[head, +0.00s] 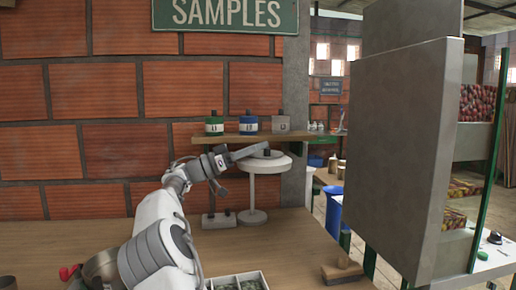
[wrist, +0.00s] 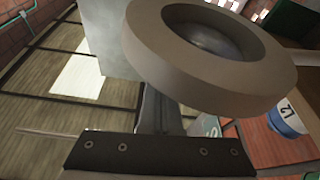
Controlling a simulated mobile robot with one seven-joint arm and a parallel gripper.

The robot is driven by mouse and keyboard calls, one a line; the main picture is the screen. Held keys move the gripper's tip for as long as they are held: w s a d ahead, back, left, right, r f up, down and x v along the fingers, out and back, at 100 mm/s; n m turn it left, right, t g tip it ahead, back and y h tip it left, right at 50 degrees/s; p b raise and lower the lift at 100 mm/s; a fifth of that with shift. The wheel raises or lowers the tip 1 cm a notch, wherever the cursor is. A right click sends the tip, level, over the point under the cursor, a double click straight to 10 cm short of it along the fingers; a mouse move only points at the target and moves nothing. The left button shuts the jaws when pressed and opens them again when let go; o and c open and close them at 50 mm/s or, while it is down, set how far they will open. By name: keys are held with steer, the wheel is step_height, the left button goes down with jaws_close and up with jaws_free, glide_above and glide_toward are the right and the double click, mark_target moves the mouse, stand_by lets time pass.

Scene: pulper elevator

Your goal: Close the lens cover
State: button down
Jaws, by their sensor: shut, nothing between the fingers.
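A magnifier with a white round head (head: 264,164) stands on a white post and round base on the wooden bench in the head view. In the wrist view its thick ring (wrist: 150,47) fills the upper middle, seen from below, with a dark round lens (wrist: 210,35) inside. A flat grey piece (head: 249,151) tilts up to the right over the head's left part; I cannot tell surely whether it is the lens cover. My gripper (head: 222,163) is at the head's left side, shut and empty. In the wrist view its fingers (wrist: 155,112) run partly behind the ring; contact is unclear.
A large grey panel (head: 400,150) stands at right.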

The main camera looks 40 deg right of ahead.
steer(key=shift+r, duration=0.1)
step_height(320, 180, up, 4)
steer(key=shift+s+f+p, duration=0.1)
steer(key=shift+p, duration=0.7)
steer(key=p+v, duration=0.2)
steer(key=v, duration=0.8)
steer(key=shift+w, duration=0.2)
steer(key=shift+f, duration=0.1)
